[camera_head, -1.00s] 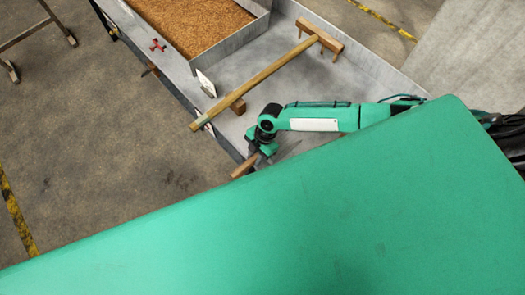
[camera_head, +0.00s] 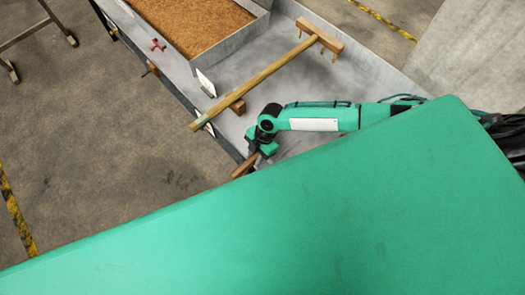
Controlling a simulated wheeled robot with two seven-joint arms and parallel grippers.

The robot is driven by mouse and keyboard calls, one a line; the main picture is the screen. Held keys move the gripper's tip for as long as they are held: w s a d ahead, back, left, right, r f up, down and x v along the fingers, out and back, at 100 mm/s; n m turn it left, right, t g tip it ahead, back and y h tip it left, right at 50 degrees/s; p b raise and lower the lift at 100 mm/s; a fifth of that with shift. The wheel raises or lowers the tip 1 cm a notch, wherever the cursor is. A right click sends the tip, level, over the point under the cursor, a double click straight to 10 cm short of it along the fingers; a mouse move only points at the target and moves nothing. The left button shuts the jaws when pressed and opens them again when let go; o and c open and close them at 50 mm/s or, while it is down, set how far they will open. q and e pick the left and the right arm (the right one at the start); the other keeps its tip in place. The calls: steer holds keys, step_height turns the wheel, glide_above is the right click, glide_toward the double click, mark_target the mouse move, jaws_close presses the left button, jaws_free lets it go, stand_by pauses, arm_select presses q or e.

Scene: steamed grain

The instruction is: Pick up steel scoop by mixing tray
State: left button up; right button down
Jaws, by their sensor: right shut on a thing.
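My right gripper (camera_head: 262,157) is at the near end of the grey metal tray (camera_head: 238,68), close to the tray's left edge. It is shut on a short wooden handle, taken to be the steel scoop's (camera_head: 243,168), which sticks out to the lower left of the fingers. The scoop's steel part cannot be made out; the gripper and my green body cover that area. My left gripper is not in view.
A wooden rake (camera_head: 262,75) lies slantwise across the tray, resting on a small wooden block (camera_head: 238,106). A metal box of brown grain (camera_head: 197,28) is at the far end. A red handle (camera_head: 157,45) is on the left edge. Open floor lies left.

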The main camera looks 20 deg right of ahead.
stand_by(0.4)
step_height(320, 180, up, 20)
steer(key=b, duration=0.4)
stand_by(0.5)
stand_by(1.3)
steer(key=c, duration=1.8)
jaws_free()
jaws_close()
